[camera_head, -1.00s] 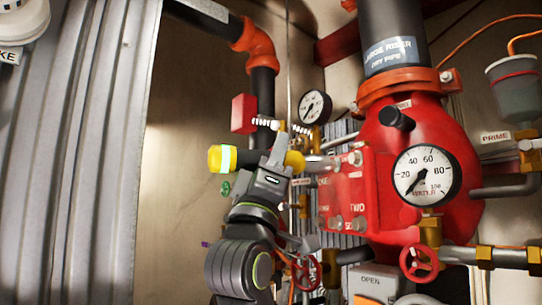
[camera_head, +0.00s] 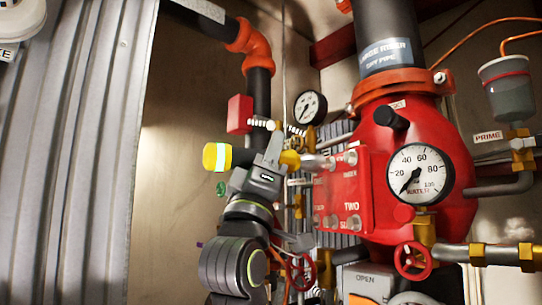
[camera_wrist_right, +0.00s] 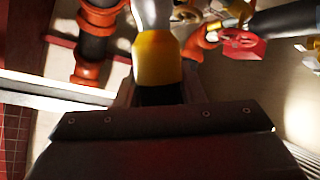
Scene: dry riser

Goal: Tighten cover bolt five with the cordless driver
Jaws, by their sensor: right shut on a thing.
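My right gripper (camera_head: 270,163) is shut on the cordless driver (camera_head: 290,159), which has a yellow nose collar and a black rear end with a yellow and pale band. The driver lies roughly level, its silver tip pointing right at the red cover plate (camera_head: 341,190). The tip is by the upper left cover bolt (camera_head: 330,163); I cannot tell if they touch. Other bolts show at the upper right (camera_head: 352,157) and along the lower edge (camera_head: 353,222). Bolt five's label is not readable. In the right wrist view the driver's yellow collar (camera_wrist_right: 157,60) and silver nose point away. My left gripper is not in view.
A large pressure gauge (camera_head: 419,174) and red handwheel (camera_head: 412,260) sit right of the plate. A small gauge (camera_head: 309,107), spring and red box (camera_head: 239,114) are above the driver. Pipes crowd behind my arm. Corrugated metal (camera_head: 70,150) stands left, with open space between.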

